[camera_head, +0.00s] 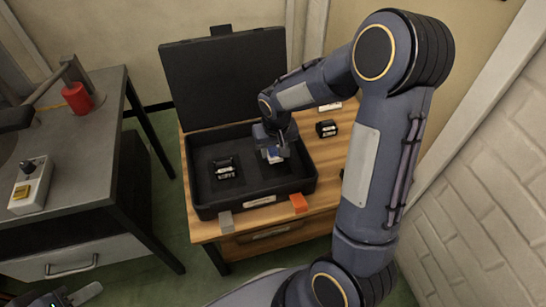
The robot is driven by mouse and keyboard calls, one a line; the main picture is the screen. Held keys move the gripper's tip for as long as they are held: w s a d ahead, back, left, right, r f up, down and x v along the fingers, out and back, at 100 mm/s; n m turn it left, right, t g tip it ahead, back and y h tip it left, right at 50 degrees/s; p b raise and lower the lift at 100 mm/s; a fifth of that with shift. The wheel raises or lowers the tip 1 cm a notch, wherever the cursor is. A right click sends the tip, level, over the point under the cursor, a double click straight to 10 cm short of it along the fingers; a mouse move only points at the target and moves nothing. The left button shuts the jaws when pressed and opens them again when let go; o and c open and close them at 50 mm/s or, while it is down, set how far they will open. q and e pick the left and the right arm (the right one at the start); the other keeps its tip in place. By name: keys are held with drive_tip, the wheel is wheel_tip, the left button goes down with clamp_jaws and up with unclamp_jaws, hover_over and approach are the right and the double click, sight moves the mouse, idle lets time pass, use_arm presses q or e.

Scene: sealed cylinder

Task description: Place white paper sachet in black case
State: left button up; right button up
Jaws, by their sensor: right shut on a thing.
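The black case (205,207) stands open on a wooden table, its lid raised at the back. My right gripper (272,152) reaches down into the right half of the case. It is shut on a small white and blue item, which looks like the white paper sachet (273,158). The fingers hide much of it, and I cannot tell whether it touches the case floor. My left gripper (78,296) shows only partly at the bottom left edge, far from the case, and its opening is unclear.
A small black item with white markings (224,169) lies in the case's left half. A similar black item (326,129) and a white item (330,106) lie on the table (210,230) to the right. A grey workbench (85,165) with a red cylinder (77,98) stands left.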

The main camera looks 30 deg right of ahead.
sight(273, 152)
drive_tip(key=shift+w+f+b, duration=0.2)
drive_tip(key=shift+f+b, duration=0.15)
drive_tip(key=shift+f, duration=0.65)
drive_tip(key=shift+w+f+b, duration=0.15)
drive_tip(key=shift+f+b, duration=0.2)
drive_tip(key=shift+f, duration=0.6)
drive_tip(key=shift+f, duration=0.2)
drive_tip(key=o, duration=1)
drive_tip(key=shift+c, duration=0.2)
drive_tip(key=shift+r, duration=0.1)
